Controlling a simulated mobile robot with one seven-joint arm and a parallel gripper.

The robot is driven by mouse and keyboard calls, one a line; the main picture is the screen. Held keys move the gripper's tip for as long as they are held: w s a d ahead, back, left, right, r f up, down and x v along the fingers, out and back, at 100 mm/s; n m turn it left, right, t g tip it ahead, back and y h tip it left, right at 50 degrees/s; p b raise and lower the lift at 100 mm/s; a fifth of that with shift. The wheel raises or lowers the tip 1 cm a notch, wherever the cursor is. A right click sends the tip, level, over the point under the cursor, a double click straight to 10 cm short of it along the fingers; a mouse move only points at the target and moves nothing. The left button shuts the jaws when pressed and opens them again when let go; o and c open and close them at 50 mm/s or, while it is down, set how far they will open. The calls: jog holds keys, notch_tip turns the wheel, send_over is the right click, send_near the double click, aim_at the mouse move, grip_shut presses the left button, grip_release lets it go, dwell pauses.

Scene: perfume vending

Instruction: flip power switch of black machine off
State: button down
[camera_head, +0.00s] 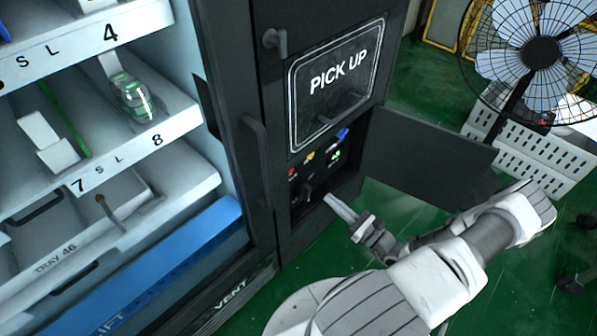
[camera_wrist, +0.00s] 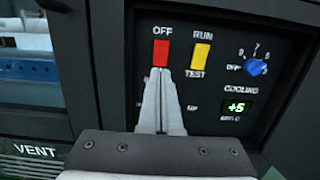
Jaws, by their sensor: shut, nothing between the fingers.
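The black machine (camera_head: 235,110) stands at the left and centre, with its lower compartment open. Inside is a control panel (camera_wrist: 205,85). In the wrist view a red switch (camera_wrist: 161,53) sits under the word OFF. A yellow switch (camera_wrist: 201,57) sits between the words RUN and TEST to its right. My gripper (camera_wrist: 161,72) is shut and empty, its fingertips just below the red switch in the picture. I cannot tell whether they touch it. The head view shows my gripper (camera_head: 328,198) at the panel opening. The fingers hide the part of the panel below the red switch.
A blue cooling knob (camera_wrist: 256,67) and a green display reading +5 (camera_wrist: 237,107) are on the panel's right. The open black door (camera_head: 425,162) sticks out to the right. A fan (camera_head: 540,50) stands at the back right. Green floor lies around my arm.

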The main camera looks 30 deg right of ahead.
jog(key=b+x, duration=0.3)
jog(key=x, duration=1.1)
jog(key=shift+w+a+r+g+p, duration=0.1)
jog(key=shift+w+g+p, duration=0.15)
jog(key=shift+p, duration=0.5)
jog(key=shift+s, duration=0.15)
